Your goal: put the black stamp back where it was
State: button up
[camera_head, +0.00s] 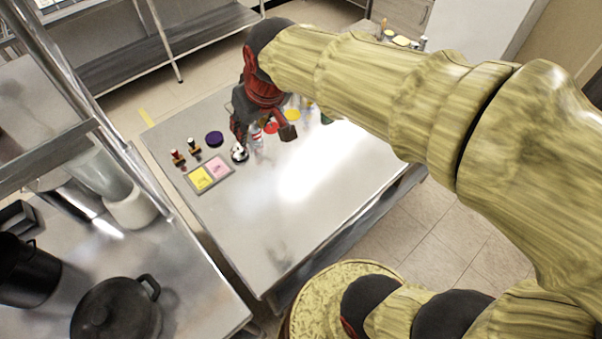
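Two small stamps with dark handles, a left stamp (178,158) and a right stamp (194,147), stand upright at the left side of the metal table (270,220). I cannot tell from their colours which is the black stamp. A tray (203,188) with a yellow card (201,178) and a pink card (217,167) lies in front of them. My gripper (263,133) is over the table's far part, right of the stamps. Its fingers look spread apart, and I see no stamp between them.
A purple round pad (214,138) and a small black-and-white object (239,153) lie near the tray. A clear bottle (257,140), a red disc (271,127) and a yellow disc (292,115) are close around my gripper. The table's near part is clear. A black pot (118,312) stands on the left counter.

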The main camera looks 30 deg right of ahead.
jog(key=s+d+f+m, duration=0.1)
jog(key=s+d, duration=0.2)
jog(key=s, duration=1.2)
jog(key=shift+s+f+h, duration=0.2)
jog(key=shift+f+h, duration=0.15)
jog(key=shift+h, duration=0.05)
jog(key=shift+d, duration=0.1)
notch_tip(320, 180, down, 2)
jog(key=shift+f+b, duration=0.2)
jog(key=shift+b, duration=1.05)
jog(key=shift+c, duration=0.8)
